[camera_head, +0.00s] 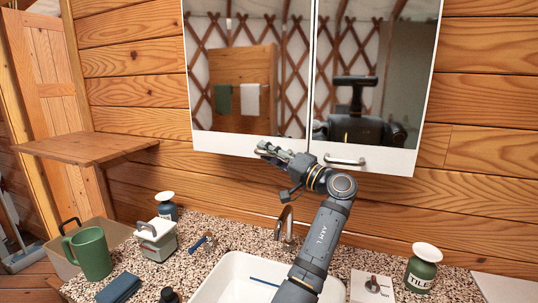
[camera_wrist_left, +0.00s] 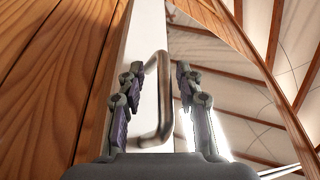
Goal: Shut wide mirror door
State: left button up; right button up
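A mirror cabinet with two doors hangs on the plank wall. The left mirror door (camera_head: 245,75) and the right mirror door (camera_head: 375,70) meet at a narrow vertical seam. They look nearly flush, and I cannot tell if either is slightly ajar. My left gripper (camera_head: 268,152) is at the lower edge of the left door, over its handle. In the left wrist view the metal bar handle (camera_wrist_left: 163,95) stands between the open fingers of the left gripper (camera_wrist_left: 157,85), with gaps visible beside it. The right door has its own handle (camera_head: 345,160). My right gripper is out of view.
Below is a speckled counter with a sink (camera_head: 240,275) and faucet (camera_head: 286,225). A green mug (camera_head: 91,253), a lidded caddy (camera_head: 157,240) and a dark bottle (camera_head: 167,208) stand left; a green bottle (camera_head: 421,272) stands right. A wooden shelf (camera_head: 85,148) juts out at left.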

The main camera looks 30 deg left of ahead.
pick_arm(q)
jog(key=shift+s+d, duration=0.1)
jog(key=v, duration=0.7)
jog(key=shift+d, duration=0.2)
